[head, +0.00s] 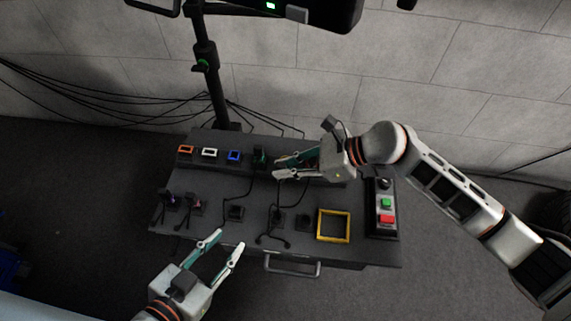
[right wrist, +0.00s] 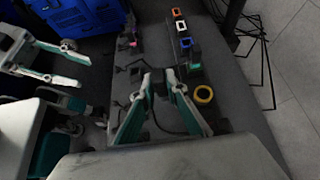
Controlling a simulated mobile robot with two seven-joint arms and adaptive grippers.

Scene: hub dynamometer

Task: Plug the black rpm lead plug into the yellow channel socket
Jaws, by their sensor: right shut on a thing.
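The yellow channel socket (right wrist: 204,94) shows as a yellow ring in the right wrist view, at the near end of the socket row. In the head view my right gripper covers that spot. My right gripper (head: 274,167) is over the socket row; its fingers also show in the right wrist view (right wrist: 161,80). It is shut on a small dark thing, apparently the black rpm lead plug, mostly hidden by the fingers. A thin black lead hangs below. The held thing appears apart from the yellow ring. My left gripper (head: 229,240) is open and empty at the bench's front edge.
Orange (head: 185,149), white (head: 209,152) and blue (head: 234,155) sockets stand along the back. Several dark plugs with leads lie in front, such as one (head: 236,212). A yellow square frame (head: 333,240) and a button box (head: 384,228) are at the right.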

